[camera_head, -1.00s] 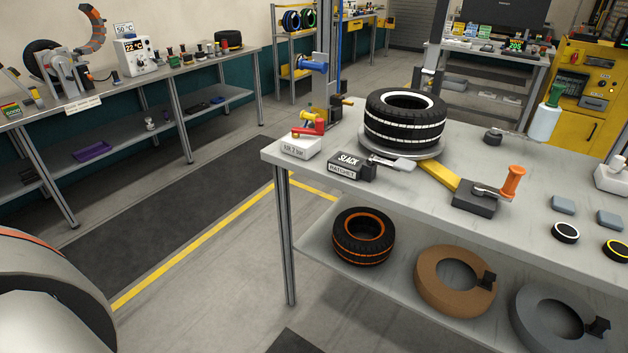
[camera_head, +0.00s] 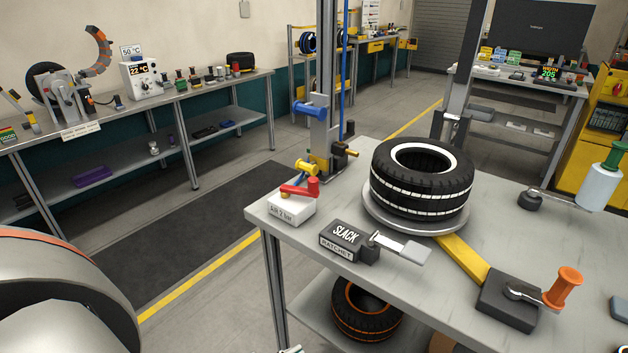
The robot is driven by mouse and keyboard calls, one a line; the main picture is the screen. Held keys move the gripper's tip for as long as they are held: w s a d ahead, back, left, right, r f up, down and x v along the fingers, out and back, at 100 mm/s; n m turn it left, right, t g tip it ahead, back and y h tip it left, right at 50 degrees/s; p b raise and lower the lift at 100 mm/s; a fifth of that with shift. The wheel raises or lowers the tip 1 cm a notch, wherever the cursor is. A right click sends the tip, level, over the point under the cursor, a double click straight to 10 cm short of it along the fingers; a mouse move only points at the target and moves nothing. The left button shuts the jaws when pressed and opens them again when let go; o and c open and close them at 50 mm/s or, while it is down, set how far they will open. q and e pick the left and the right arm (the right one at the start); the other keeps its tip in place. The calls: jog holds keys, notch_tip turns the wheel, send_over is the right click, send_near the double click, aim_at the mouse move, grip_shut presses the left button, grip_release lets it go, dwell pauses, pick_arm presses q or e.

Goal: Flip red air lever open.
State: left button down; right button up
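The red air lever (camera_head: 303,189) sits on top of a white block labelled "AIR 2 bar" (camera_head: 291,208), at the left corner of the workbench. The lever lies roughly level across the block, with a red upright knob at its right end. A brass-yellow fitting (camera_head: 306,168) shows just behind it. Neither gripper can be made out. A large rounded grey part with an orange stripe at the lower left appears to be part of my own arm. A tiny pale shape at the bottom edge is too small to identify.
A black "SLACK" ratchet box (camera_head: 347,238) with a flat handle is in front. A metal post (camera_head: 326,90) rises behind.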

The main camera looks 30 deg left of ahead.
aim_at(299, 188)
pick_arm(q)
jog(key=w+a+r+m+t+h+p, duration=0.1)
jog(key=w+a+r+m, duration=0.1)
jog(key=r, duration=0.8)
jog(key=w+a+r+m+t+p, duration=0.2)
jog(key=a+r+m, duration=0.2)
jog(key=r, duration=0.6)
jog(key=w+a+r+m+t+h+p, duration=0.1)
jog(key=w+a+r+m+t, duration=0.1)
jog(key=a+r+m, duration=0.2)
notch_tip(299, 188, up, 7)
jog(key=m, duration=0.3)
jog(key=shift+w+f+h, duration=0.15)
jog(key=shift+w+h, duration=0.05)
jog(key=shift+h, duration=0.1)
pick_arm(e)
jog(key=r, duration=0.1)
jog(key=s+r, duration=0.1)
jog(key=r, duration=0.2)
jog(key=shift+s+a+r, duration=0.15)
jog(key=shift+a, duration=0.1)
